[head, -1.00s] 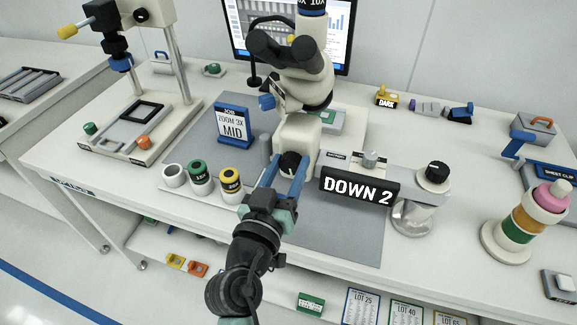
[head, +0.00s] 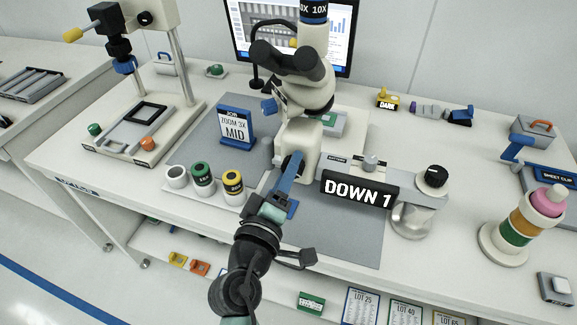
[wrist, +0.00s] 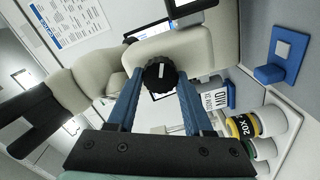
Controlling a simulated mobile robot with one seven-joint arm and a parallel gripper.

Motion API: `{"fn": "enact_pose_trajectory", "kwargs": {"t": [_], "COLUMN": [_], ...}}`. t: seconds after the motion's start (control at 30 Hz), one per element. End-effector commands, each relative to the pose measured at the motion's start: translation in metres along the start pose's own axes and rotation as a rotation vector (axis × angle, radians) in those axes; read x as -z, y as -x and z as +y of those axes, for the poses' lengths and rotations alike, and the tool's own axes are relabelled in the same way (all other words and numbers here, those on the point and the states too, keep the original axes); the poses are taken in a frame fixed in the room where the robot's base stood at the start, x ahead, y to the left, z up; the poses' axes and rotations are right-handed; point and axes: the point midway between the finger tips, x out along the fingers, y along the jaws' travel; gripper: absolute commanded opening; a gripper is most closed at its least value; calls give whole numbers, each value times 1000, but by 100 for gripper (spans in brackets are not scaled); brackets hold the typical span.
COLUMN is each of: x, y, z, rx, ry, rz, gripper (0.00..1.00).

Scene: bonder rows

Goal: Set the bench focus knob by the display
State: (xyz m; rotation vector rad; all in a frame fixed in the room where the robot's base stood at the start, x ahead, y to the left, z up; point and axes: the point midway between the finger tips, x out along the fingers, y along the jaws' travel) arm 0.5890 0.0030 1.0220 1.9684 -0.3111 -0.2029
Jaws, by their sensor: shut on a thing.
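The black focus knob (wrist: 160,74) with a white pointer mark sits on the side of the cream microscope (head: 302,140). My gripper (head: 291,166) is shut on the knob, one blue finger on each side of it in the wrist view. In the head view the fingers overlap edge-on and mostly hide the knob. The black display (head: 358,191), just right of my gripper, reads DOWN 1. A blue job card (head: 235,127) on the mat reads ZOOM 3X MID.
White, green and yellow lens cylinders (head: 203,180) stand left of my gripper. A silver stand with a black dial (head: 434,176) is right of the display. A pink, orange and green stack (head: 530,215) stands at the right.

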Motion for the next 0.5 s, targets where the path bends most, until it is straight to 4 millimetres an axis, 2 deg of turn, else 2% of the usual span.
{"fn": "enact_pose_trajectory", "kwargs": {"t": [0.2,0.5], "x": [0,0], "y": [0,0], "z": [0,-1], "rx": [3,2], "ry": [182,350], "rz": [-1,0], "gripper": [0,0]}}
